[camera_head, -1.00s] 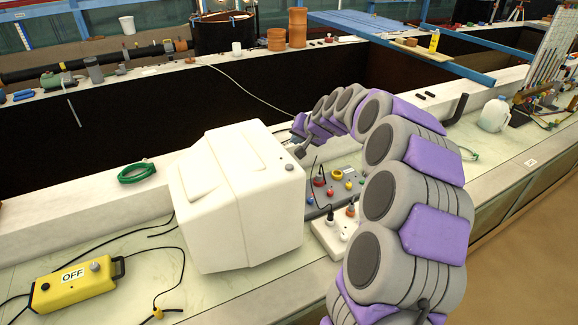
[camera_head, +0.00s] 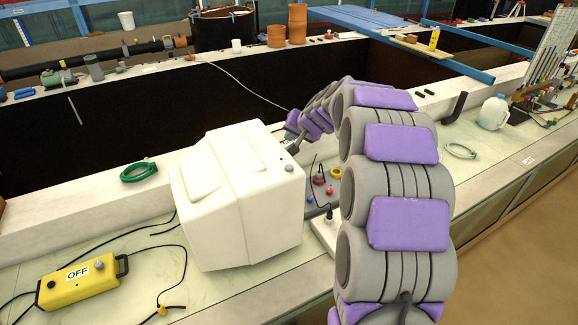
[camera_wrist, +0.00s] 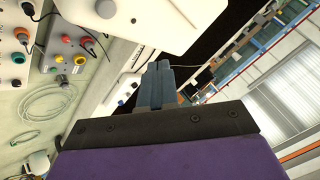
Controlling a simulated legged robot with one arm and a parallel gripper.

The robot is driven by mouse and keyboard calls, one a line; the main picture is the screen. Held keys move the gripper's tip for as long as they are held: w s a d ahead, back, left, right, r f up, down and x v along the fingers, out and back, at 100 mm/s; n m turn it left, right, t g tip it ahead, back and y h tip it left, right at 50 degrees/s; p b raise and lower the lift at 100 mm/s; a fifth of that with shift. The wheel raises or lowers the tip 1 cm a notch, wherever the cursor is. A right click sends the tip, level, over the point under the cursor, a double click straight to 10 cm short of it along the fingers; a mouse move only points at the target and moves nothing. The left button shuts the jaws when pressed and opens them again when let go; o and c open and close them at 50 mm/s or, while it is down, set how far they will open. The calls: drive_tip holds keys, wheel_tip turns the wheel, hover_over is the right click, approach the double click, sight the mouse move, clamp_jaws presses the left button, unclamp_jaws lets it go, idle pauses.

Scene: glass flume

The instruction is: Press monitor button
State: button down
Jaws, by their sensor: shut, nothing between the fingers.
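The white monitor (camera_head: 235,200) stands on the bench, its back mostly toward the head camera. My gripper (camera_head: 291,146) is shut and empty, just behind the monitor's top right edge. In the wrist view its closed fingers (camera_wrist: 163,66) point toward the monitor's edge. I cannot tell whether they touch it.
A yellow OFF box (camera_head: 75,283), cables and a green hose coil (camera_head: 138,172) lie to the left. A white jug (camera_head: 493,113) stands far right.

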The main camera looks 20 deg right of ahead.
sight(292, 168)
drive_tip(key=shift+f, duration=0.1)
wheel_tip(292, 168, down, 9)
drive_tip(key=b, duration=0.6)
idle(2.1)
drive_tip(key=shift+f+b, duration=0.15)
drive_tip(key=shift+b, duration=0.25)
drive_tip(key=shift+f+b, duration=0.35)
drive_tip(key=shift+f, duration=0.15)
idle(0.6)
drive_tip(key=shift+r, duration=0.1)
drive_tip(key=shift+r+p, duration=0.65)
drive_tip(key=shift+r, duration=0.2)
